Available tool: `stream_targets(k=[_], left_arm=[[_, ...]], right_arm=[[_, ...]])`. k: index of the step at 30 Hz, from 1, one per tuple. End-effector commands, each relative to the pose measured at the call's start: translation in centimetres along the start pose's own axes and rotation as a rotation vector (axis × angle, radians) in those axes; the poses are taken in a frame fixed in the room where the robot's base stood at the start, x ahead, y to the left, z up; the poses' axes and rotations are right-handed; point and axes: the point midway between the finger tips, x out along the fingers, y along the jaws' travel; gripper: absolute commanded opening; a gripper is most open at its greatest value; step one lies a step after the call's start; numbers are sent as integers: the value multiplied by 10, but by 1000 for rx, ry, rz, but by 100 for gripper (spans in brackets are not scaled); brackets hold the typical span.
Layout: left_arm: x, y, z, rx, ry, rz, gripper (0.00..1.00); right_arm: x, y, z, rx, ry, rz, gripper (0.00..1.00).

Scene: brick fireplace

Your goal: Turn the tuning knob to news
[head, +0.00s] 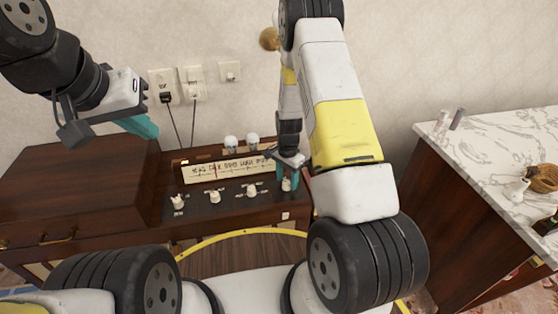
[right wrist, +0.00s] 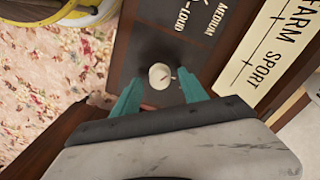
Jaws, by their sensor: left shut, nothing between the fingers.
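The radio panel (head: 235,205) has a row of white knobs under a cream tuning dial (head: 200,178) with station words. A thin red pointer stands in the left part of the dial. My right gripper (head: 288,174) is at the rightmost knob (head: 286,185). In the right wrist view its teal fingers (right wrist: 160,92) are apart, one on each side of a white knob (right wrist: 159,76), with gaps showing. "MEDIUM" and "LOUD" are printed near that knob. I cannot tell which knob tunes. My left gripper (head: 140,126) is shut and empty, raised above the wooden cabinet left of the panel.
Two pale round-topped things (head: 231,142) stand behind the dial. Outlets with plugged cords (head: 165,90) are on the wall. A marble-topped counter (head: 480,160) with small items is at the right. The wooden cabinet top (head: 80,165) is clear.

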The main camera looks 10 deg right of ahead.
Motion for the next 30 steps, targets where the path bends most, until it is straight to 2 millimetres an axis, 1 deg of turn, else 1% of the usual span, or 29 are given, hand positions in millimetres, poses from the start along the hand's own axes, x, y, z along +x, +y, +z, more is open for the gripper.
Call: stream_targets(k=[1,7,8,14,20,26,30], left_arm=[[0,0,0,0,0,0,0],[0,0,0,0,0,0,0],[0,0,0,0,0,0,0],[0,0,0,0,0,0,0],[0,0,0,0,0,0,0],[0,0,0,0,0,0,0],[0,0,0,0,0,0,0]], right_arm=[[0,0,0,0,0,0,41],[0,0,0,0,0,0,2],[0,0,0,0,0,0,0],[0,0,0,-8,0,0,0],[0,0,0,-64,0,0,0],[0,0,0,-192,0,0,0],[0,0,0,-316,0,0,0]])
